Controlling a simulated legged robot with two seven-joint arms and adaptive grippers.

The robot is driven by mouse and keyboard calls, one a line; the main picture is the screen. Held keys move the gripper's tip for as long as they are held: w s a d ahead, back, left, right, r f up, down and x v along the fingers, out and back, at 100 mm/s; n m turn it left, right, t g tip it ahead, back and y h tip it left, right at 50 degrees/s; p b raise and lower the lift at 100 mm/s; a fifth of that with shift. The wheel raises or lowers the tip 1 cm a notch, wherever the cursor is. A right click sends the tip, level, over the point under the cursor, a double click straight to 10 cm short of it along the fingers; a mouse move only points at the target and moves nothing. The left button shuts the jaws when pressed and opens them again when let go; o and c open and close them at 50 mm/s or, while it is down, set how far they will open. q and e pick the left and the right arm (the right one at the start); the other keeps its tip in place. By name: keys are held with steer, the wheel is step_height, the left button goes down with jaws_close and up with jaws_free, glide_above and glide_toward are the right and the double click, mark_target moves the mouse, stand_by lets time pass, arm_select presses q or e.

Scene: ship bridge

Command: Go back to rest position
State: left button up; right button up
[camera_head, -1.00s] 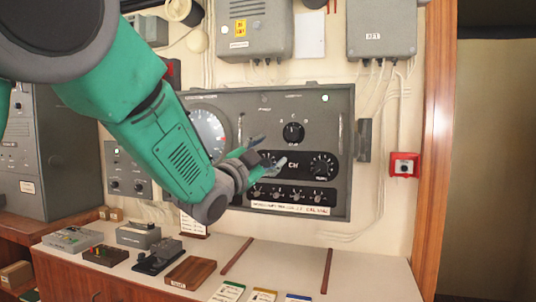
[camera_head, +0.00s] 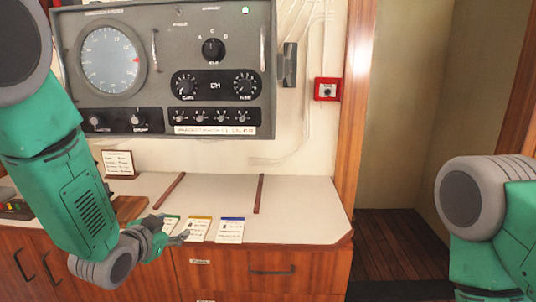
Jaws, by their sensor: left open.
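My left arm comes in from the left, green and grey, and hangs downward. My left gripper (camera_head: 169,232) is open and empty, in front of the counter's front edge, with its fingers pointing right and overlapping the cards in the picture. The grey radio panel (camera_head: 165,70) on the wall, with a round dial and several knobs, is well above the gripper and apart from it. Part of my right arm, green and grey, shows at the right edge; its gripper is out of view.
The white counter (camera_head: 305,205) holds a yellow-topped card (camera_head: 198,230), a blue-topped card (camera_head: 230,230) and two brown strips. Wooden drawers (camera_head: 310,273) are below. A red wall box (camera_head: 327,89) sits beside the wooden door frame (camera_head: 357,100). An open doorway with plank floor (camera_head: 400,240) is at right.

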arm_select(q)
steer(key=s+a+f+n+g+y+b, duration=0.1)
steer(key=s+f+n+g, duration=0.15)
steer(key=s+f, duration=0.7)
steer(key=s+a+f+n+g+b, duration=0.15)
steer(key=s+f+g, duration=0.25)
steer(key=s+f, duration=0.55)
steer(key=s+a+f+n+g+y+b, duration=0.1)
steer(key=s+a+f+g+b, duration=0.15)
steer(key=s+f, duration=0.65)
steer(key=s+f+n+g, duration=0.1)
steer(key=s+f+g, duration=0.3)
steer(key=s, duration=0.8)
steer(key=shift+s+f, duration=0.3)
steer(key=shift+f, duration=0.35)
steer(key=shift+w, duration=0.15)
